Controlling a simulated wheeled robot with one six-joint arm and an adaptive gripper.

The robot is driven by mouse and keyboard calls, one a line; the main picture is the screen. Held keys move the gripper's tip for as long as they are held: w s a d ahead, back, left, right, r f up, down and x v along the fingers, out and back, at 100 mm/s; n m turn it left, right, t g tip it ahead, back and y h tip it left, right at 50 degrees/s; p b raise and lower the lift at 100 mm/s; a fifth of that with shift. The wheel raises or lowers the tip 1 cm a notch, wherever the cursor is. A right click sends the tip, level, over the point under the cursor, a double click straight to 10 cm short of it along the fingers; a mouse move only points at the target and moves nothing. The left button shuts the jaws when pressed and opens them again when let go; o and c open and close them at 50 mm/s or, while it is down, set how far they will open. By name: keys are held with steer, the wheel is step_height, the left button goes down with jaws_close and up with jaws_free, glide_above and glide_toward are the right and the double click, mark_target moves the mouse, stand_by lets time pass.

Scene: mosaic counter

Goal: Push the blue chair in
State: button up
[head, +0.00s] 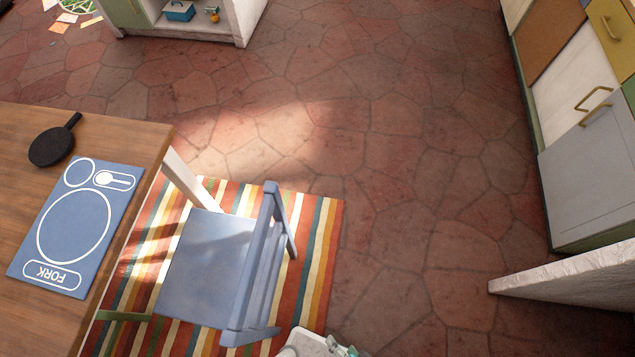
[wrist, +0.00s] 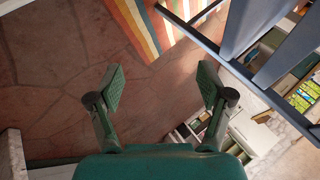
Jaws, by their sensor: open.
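The blue chair (head: 206,262) stands on the striped rug at the right side of the wooden table (head: 125,150), its backrest away from the table. Its seat front is close to the table edge, and most of the seat is outside it. In the wrist view, blue slats, seemingly the chair's backrest (wrist: 245,32), cross the upper right. My gripper (wrist: 160,88) is open and empty, its two green-padded fingers spread wide. The slats are above and right of the fingers in that view, apart from them. The fingers do not show clearly in the head view.
A striped rug (head: 325,225) lies under the chair. A blue placemat (head: 70,225) and a black paddle-like object (head: 52,146) lie on the table. Drawers (head: 590,160) and a white slab edge (head: 560,280) bound the right. Stone floor (head: 410,190) between is clear.

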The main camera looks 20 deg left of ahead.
steer(key=w+a+f+n+g+y, duration=0.1)
steer(key=w+a+f+g+y, duration=0.15)
steer(key=a+g+y, duration=0.4)
steer(key=n+g+y, duration=0.2)
steer(key=n+y, duration=0.1)
steer(key=y, duration=0.2)
glide_toward(266, 291)
steer(key=shift+t+h, duration=0.25)
steer(key=x, duration=1.1)
steer(key=shift+s+a+r, duration=0.1)
steer(key=shift+r, duration=0.15)
jaws_close()
